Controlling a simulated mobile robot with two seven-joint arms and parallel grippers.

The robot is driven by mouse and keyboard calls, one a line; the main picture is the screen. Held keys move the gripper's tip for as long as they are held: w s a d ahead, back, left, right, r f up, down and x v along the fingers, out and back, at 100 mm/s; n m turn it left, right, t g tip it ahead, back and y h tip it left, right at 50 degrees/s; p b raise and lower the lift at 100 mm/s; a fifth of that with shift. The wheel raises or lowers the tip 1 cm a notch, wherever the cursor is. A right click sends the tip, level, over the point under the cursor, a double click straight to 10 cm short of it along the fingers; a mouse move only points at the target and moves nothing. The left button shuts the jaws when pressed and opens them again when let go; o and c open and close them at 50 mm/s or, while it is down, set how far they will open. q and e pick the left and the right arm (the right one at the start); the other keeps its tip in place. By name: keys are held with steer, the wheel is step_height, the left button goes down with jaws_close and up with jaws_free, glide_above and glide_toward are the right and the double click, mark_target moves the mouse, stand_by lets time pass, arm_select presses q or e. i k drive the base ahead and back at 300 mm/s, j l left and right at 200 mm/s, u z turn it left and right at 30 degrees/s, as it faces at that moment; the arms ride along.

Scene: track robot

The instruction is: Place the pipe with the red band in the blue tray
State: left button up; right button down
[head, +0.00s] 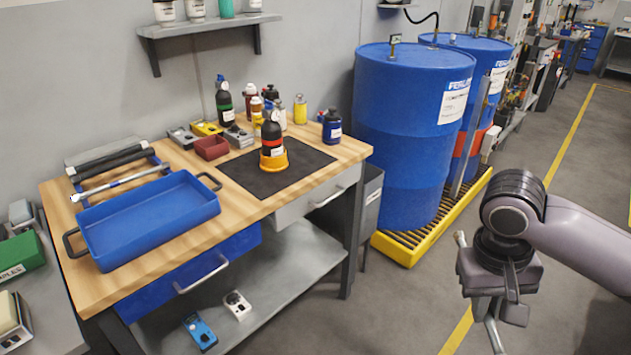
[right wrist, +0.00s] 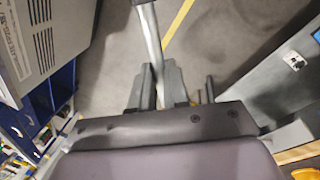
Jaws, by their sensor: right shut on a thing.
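The blue tray (head: 150,222) sits empty on the left part of the wooden workbench (head: 262,196), with a dark handle at each end. My right gripper (head: 490,305) is at the right of the head view, above the floor and away from the bench. It is shut on a thin grey metal pipe (head: 495,336), which also shows between the fingers in the right wrist view (right wrist: 151,38). No red band shows on the visible parts of the pipe; its middle is hidden by the gripper. My left gripper is not in view.
A dark mat (head: 262,184) with a black bottle in an orange holder lies right of the tray. More bottles and small boxes stand behind it. A silver rod (head: 125,182) lies behind the tray. Blue drums (head: 408,125) stand on a yellow-edged pallet between bench and gripper.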

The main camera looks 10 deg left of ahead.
mark_target(149, 216)
steer(key=i+u, duration=0.15)
steer(key=u, duration=1.65)
steer(key=l+u, duration=0.2)
steer(key=u, duration=0.2)
steer(key=i+l+u, duration=0.1)
steer(key=l+u, duration=0.15)
steer(key=u, duration=0.15)
steer(key=l+u, duration=0.6)
steer(key=l, duration=0.55)
steer(key=k+l+u, duration=0.1)
steer(key=l, duration=0.55)
